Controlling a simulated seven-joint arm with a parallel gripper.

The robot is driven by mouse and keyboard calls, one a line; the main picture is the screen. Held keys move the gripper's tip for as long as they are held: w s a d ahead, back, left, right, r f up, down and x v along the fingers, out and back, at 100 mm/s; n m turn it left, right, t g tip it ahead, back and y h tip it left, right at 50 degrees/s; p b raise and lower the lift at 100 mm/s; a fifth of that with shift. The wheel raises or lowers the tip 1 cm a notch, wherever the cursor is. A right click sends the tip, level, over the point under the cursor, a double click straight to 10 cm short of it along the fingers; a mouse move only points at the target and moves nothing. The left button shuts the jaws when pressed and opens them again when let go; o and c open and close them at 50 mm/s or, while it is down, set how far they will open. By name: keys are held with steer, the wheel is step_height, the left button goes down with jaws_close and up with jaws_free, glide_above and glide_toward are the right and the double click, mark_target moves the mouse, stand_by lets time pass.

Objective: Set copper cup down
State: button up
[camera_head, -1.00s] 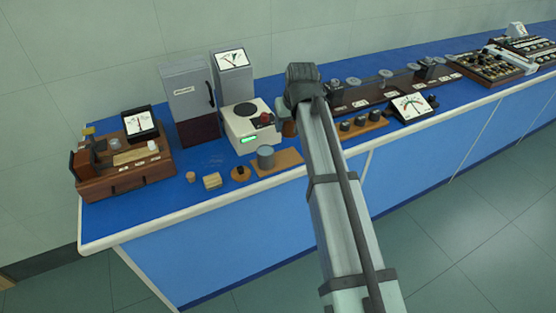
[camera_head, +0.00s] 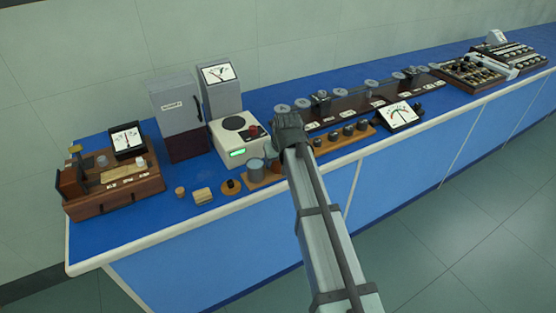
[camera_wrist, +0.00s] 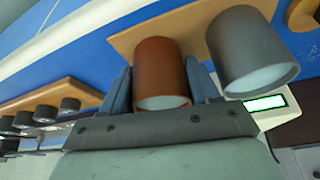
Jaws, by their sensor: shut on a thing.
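The copper cup (camera_wrist: 160,68) is upright between the two fingers of my gripper (camera_wrist: 160,86), which is shut on it. In the head view the cup (camera_head: 276,167) shows only partly below my gripper (camera_head: 284,150); the rest is hidden. It is at the right part of a small wooden board (camera_head: 262,183), also seen in the wrist view (camera_wrist: 124,42). I cannot tell whether its base touches the board. A grey metal cup (camera_head: 256,171) stands on the board just beside it; it also shows in the wrist view (camera_wrist: 243,50).
A white hotplate device (camera_head: 232,140) with a green display stands behind. A wooden strip with several weights (camera_head: 345,137) lies to the right. The blue bench's front edge is near.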

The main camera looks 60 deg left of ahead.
steer(key=shift+f, duration=0.1)
steer(key=o, duration=0.9)
steer(key=v, duration=1.2)
